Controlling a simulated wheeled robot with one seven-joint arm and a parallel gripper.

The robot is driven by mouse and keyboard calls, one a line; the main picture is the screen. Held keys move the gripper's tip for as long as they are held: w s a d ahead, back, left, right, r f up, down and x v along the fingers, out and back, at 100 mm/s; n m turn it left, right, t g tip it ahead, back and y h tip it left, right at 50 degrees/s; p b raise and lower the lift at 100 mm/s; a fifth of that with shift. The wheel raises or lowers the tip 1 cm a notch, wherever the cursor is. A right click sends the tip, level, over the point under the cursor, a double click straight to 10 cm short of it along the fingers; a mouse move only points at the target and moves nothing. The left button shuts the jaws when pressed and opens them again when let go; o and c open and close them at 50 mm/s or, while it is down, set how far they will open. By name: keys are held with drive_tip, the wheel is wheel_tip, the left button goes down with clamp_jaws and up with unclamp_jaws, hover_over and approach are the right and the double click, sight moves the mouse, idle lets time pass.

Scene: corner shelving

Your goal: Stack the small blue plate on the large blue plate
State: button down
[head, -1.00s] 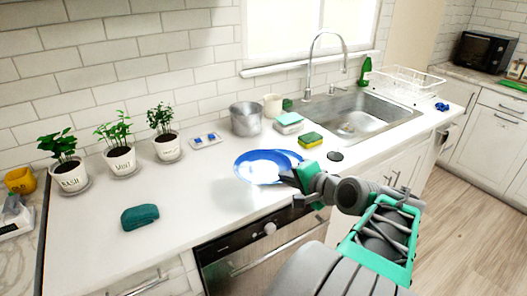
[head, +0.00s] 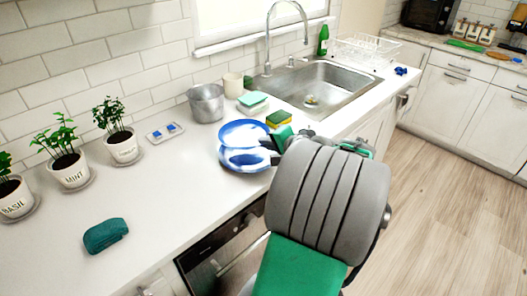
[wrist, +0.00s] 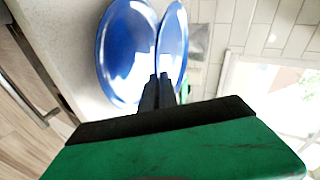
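Two blue plates are in view, both with bright white reflections. The large blue plate (head: 245,160) lies on the counter near its front edge; in the wrist view it is the wide plate on the left (wrist: 122,45). The small blue plate (head: 243,131) appears just beyond and above it, overlapping it in the head view; the wrist view shows it as a narrower, tilted plate on the right (wrist: 174,40). My gripper (head: 273,143) is at its right end, with the two dark fingers (wrist: 157,85) close together at its rim. The fingertips are partly hidden in the head view.
The sink (head: 325,88) is to the right. The counter between cloth and plates is clear.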

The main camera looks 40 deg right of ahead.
sight(265, 161)
drive_tip(key=f, duration=0.1)
drive_tip(key=w+f, duration=0.1)
drive_tip(key=f, duration=0.2)
drive_tip(key=shift+w+d+f, duration=0.25)
drive_tip(key=shift+f, duration=0.3)
drive_tip(key=c, duration=2.1)
unclamp_jaws()
drive_tip(key=shift+o, duration=0.8)
drive_tip(key=shift+r, duration=0.1)
drive_tip(key=shift+s+r, duration=0.15)
drive_tip(key=shift+s, duration=0.05)
drive_tip(key=v, duration=1.1)
drive_tip(key=shift+s, duration=0.3)
